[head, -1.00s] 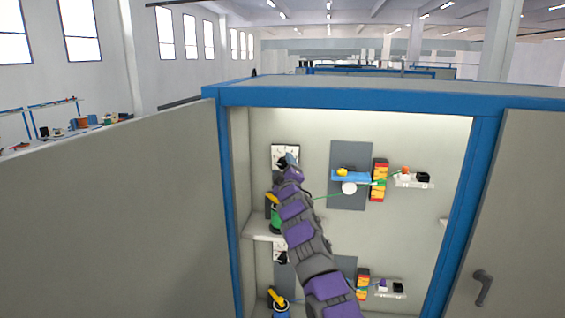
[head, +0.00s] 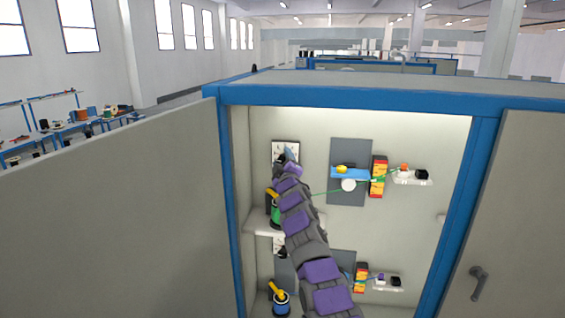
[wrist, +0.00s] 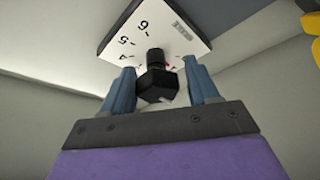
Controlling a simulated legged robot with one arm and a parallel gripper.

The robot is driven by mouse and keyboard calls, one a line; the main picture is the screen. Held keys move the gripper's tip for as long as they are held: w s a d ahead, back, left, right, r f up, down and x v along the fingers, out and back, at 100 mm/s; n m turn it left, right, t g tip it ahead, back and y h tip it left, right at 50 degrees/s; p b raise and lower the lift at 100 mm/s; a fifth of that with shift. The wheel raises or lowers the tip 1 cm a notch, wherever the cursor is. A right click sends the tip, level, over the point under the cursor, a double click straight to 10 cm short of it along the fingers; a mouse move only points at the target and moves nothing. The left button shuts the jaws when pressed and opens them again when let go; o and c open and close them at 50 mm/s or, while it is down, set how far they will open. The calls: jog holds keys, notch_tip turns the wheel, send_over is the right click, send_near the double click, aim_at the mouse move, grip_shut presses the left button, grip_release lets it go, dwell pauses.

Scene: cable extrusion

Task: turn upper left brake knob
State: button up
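The upper left brake knob (wrist: 157,83) is black and faceted, on a short shaft in front of a white dial plate (wrist: 125,40) with black numbers. The dial plate also shows at the upper left of the cabinet in the head view (head: 285,147). In the wrist view my gripper (wrist: 160,82) has its two blue-grey fingers on either side of the knob. Gaps show between each finger and the knob, so it is open around it. In the head view my gripper (head: 287,157) is in front of the dial and hides the knob.
The cabinet has a blue frame (head: 340,97) and an open grey door (head: 110,210) at left. A green spool (head: 275,213) with a yellow top stands below the dial on a shelf. A green cable runs right past a blue bracket (head: 350,174). A lower dial (head: 279,246) is partly hidden by my arm.

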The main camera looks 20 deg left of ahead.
jog(key=c, duration=0.8)
jog(key=shift+f+m+p, duration=0.1)
jog(key=shift+m+p, duration=0.3)
jog(key=shift+m, duration=0.2)
jog(key=o, duration=1)
jog(key=shift+a, duration=0.15)
jog(key=shift+o, duration=0.2)
